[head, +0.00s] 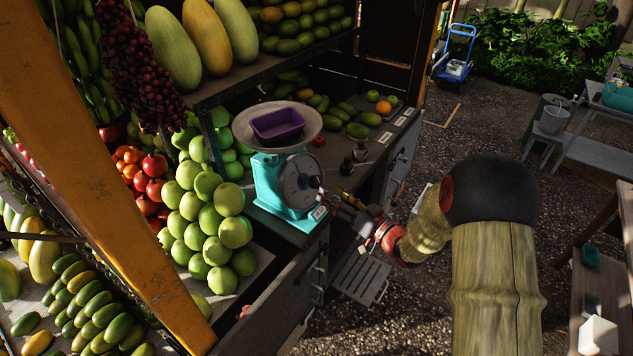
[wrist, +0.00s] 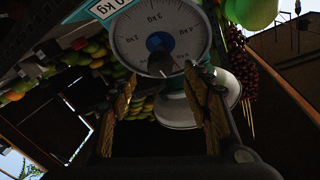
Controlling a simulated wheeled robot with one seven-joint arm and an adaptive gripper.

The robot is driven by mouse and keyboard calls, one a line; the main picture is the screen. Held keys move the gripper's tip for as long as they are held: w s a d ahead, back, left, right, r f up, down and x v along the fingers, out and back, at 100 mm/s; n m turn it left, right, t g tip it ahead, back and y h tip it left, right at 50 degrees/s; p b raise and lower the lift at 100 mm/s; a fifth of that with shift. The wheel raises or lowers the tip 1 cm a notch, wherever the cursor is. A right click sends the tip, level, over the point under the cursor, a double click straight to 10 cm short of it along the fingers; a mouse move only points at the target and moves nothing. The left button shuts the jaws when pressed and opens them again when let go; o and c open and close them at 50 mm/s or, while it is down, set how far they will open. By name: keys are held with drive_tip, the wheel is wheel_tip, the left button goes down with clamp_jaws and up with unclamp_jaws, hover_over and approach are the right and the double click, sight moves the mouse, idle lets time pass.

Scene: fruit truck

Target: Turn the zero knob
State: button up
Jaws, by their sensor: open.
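The teal scale (head: 277,205) stands on the counter with its dial (head: 297,182) facing my arm. A round grey knob (wrist: 160,65), which looks like the zero knob, sits at the dial's edge between my fingertips. My gripper (wrist: 162,73) is open, with one finger on each side of the knob; I cannot tell whether either touches it. In the head view my gripper (head: 328,201) is close in front of the dial, and the knob is not clear.
A metal pan (head: 312,124) with a purple container (head: 278,125) sits on top of the scale. Green apples (head: 210,220) are piled left of it. Small dark weights (head: 346,168) stand behind on the counter. Gravel ground to the right is mostly open.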

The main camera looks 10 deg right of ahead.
sight(319, 184)
drive_tip(key=shift+p+x, duration=0.3)
drive_tip(key=shift+x, duration=3.6)
drive_tip(key=c, duration=0.3)
drive_tip(key=c, duration=0.8)
drive_tip(key=shift+c, duration=0.3)
drive_tip(key=shift+r+m, duration=0.1)
drive_tip(key=shift+m, duration=0.4)
